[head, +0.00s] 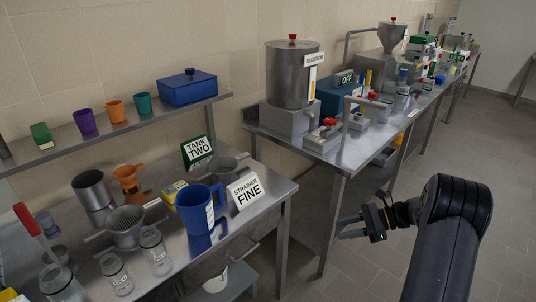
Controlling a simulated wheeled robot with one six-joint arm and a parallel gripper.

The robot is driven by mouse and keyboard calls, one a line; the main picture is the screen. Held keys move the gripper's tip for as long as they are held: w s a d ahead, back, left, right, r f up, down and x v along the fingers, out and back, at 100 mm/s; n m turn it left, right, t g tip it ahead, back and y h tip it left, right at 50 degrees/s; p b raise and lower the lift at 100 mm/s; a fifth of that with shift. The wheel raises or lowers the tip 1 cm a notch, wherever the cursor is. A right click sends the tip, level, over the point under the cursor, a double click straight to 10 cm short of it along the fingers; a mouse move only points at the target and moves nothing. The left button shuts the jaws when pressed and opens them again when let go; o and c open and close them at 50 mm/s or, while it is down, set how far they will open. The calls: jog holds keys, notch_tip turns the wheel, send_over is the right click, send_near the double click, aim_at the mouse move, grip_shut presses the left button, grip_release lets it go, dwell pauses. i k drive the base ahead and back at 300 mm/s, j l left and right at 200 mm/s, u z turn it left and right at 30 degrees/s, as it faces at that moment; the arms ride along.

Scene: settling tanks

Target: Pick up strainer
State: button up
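A grey metal strainer (126,226) with a conical bowl and side handles sits on the near steel table, left of the blue jug. A second grey bowl-shaped piece with a handle (229,166) sits further back, partly hidden behind the sign reading "STRAINER FINE" (247,190); I cannot tell for sure whether it is also a strainer. My gripper (349,228) is in the air to the right of this table, well apart from both pieces. Its two fingers point left with a gap between them, and nothing shows between them.
A blue jug (195,209), an orange funnel (128,182), a metal cylinder (93,190) and several glass jars (155,250) crowd the near table. A shelf (110,133) with cups hangs above. A second table (347,160) carries a hopper and boxes. The floor at right is clear.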

aim_at(224, 166)
jog(key=i+z, duration=0.35)
jog(key=i, duration=0.35)
jog(key=i+u, duration=0.3)
jog(key=i+l+u, duration=0.4)
jog(key=i+u, duration=0.15)
jog(key=u, duration=0.2)
jog(key=i+l+u, duration=0.2)
jog(key=u, duration=0.2)
jog(key=i+l+u, duration=0.15)
jog(key=u, duration=0.3)
